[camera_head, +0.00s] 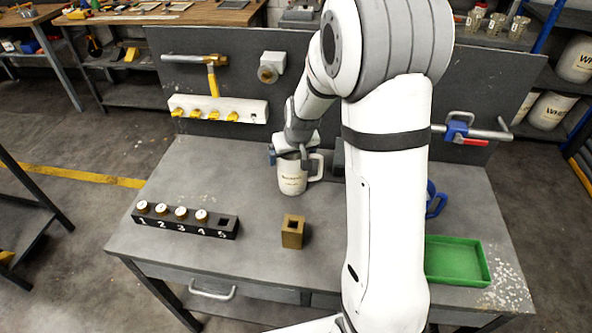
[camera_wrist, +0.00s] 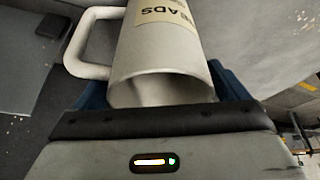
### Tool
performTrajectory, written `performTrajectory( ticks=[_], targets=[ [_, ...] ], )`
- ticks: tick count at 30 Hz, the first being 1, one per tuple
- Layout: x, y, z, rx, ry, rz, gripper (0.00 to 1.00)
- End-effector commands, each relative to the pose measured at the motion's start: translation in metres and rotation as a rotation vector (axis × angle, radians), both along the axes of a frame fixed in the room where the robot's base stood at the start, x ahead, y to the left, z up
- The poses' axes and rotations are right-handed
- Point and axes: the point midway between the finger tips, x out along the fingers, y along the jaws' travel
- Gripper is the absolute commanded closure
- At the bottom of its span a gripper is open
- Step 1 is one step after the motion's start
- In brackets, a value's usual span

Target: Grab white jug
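The white jug (camera_head: 292,178) has a pale label with dark lettering and a handle on its right side in the head view. It looks upright on the grey workbench. My gripper (camera_head: 291,156) is at its top. In the wrist view the jug (camera_wrist: 162,50) fills the middle, its open rim towards my gripper (camera_wrist: 165,92) and its handle to the left. Blue fingers lie at both sides of the jug, close to its wall. I see no clear gap, but cannot tell whether they press on it. My arm hides part of the bench.
A black numbered rack (camera_head: 186,222) with several white-topped pieces stands at left. A small brass block (camera_head: 292,232) with a square hole is in front of the jug. A green tray (camera_head: 456,262) and a blue object (camera_head: 435,203) are at right. A grey panel (camera_head: 222,50) rises behind.

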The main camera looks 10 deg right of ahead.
Motion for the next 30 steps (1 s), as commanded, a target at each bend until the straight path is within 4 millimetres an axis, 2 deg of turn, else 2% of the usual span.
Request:
performTrajectory(
  ticks=[2, 19, 26, 30],
  targets=[
    [0.0, 0.0, 0.0, 0.0, 0.0, 0.0, 0.13],
    [0.0, 0.001, 0.0, 0.001, 0.0, 0.001, 0.6],
    [0.0, 0.001, 0.001, 0.0, -0.001, 0.002, 0.61],
    [0.001, 0.001, 0.013, 0.0, -0.005, 0.003, 0.61]
  ],
)
